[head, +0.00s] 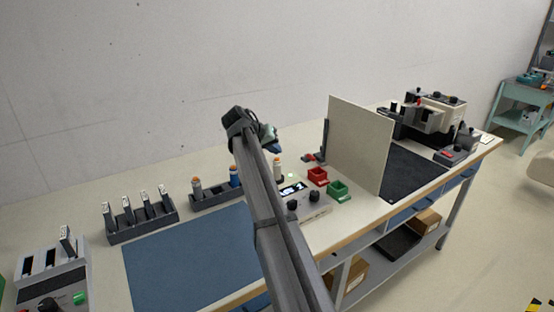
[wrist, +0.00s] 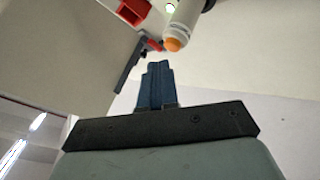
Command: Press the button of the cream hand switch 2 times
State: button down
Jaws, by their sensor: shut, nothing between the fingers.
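The cream hand switch (head: 278,165) stands upright in the head view, just below my gripper. In the wrist view the cream hand switch (wrist: 189,18) shows as a pale cylinder with a rounded orange button (wrist: 174,44) at its end. My gripper (head: 277,149) is shut and empty above the switch. In the wrist view my gripper's fingertips (wrist: 157,66) are together, just to the left of and below the orange button, with a visible gap between them in the picture. My arm hides part of the rack around the switch.
A blue hand switch (head: 235,177) and a grey one with an orange top (head: 197,188) stand to the left. A control box (head: 305,211), red bin (head: 317,176) and green bin (head: 338,191) lie to the right. An upright panel (head: 358,145) stands beyond them.

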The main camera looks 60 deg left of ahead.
jog(key=shift+r, duration=0.15)
notch_tip(320, 180, up, 5)
jog(key=shift+f, duration=0.1)
dwell(0.8)
dwell(0.6)
